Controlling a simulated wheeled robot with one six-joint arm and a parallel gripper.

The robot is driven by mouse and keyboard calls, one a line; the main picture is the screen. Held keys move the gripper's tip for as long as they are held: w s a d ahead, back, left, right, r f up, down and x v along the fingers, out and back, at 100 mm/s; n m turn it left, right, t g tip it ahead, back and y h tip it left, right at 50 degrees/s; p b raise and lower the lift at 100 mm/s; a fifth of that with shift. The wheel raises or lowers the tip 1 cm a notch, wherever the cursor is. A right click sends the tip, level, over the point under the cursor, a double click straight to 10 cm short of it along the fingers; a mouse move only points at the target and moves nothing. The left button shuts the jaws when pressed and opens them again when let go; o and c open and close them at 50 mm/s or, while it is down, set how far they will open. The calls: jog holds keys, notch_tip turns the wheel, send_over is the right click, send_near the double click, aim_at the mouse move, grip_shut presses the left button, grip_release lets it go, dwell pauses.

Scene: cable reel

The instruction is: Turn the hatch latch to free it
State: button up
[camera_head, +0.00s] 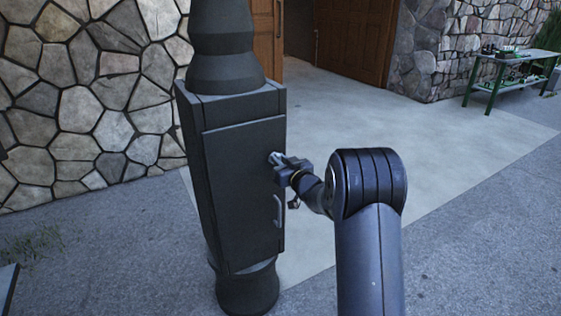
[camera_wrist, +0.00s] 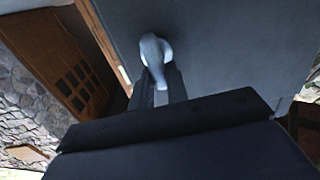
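A dark grey hatch door (camera_head: 240,190) forms the front of a cabinet on a dark post; it looks closed. In the wrist view the door's flat face (camera_wrist: 220,50) fills the upper right. The light grey latch (camera_wrist: 153,52) sits near the door edge, its handle reaching down to my gripper's fingers. My gripper (camera_head: 279,166) is at the latch on the upper right of the door, and its fingers (camera_wrist: 158,88) also show in the wrist view at the latch's lower end. I cannot tell whether they are closed on it. A pale vertical handle (camera_head: 277,210) is below my gripper.
A stone wall (camera_head: 90,90) stands behind and left of the cabinet. Open wooden doors (camera_head: 350,40) are behind it. A green table (camera_head: 510,68) with small items stands at the far right. The paved ground (camera_head: 450,200) on the right is clear.

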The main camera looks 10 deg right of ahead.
grip_shut()
jog(key=shift+w+d+f+m+p, duration=0.1)
jog(key=shift+d+f+m+p, duration=0.15)
jog(key=shift+m+p, duration=1.9)
jog(key=shift+w+d+f+m+p, duration=0.1)
jog(key=shift+d+f+m+p, duration=0.3)
jog(key=shift+m, duration=3.4)
jog(key=shift+d+f+m+p, duration=0.1)
jog(key=shift+m+p, duration=1.35)
jog(key=shift+m, duration=1.5)
jog(key=o, duration=0.5)
grip_release()
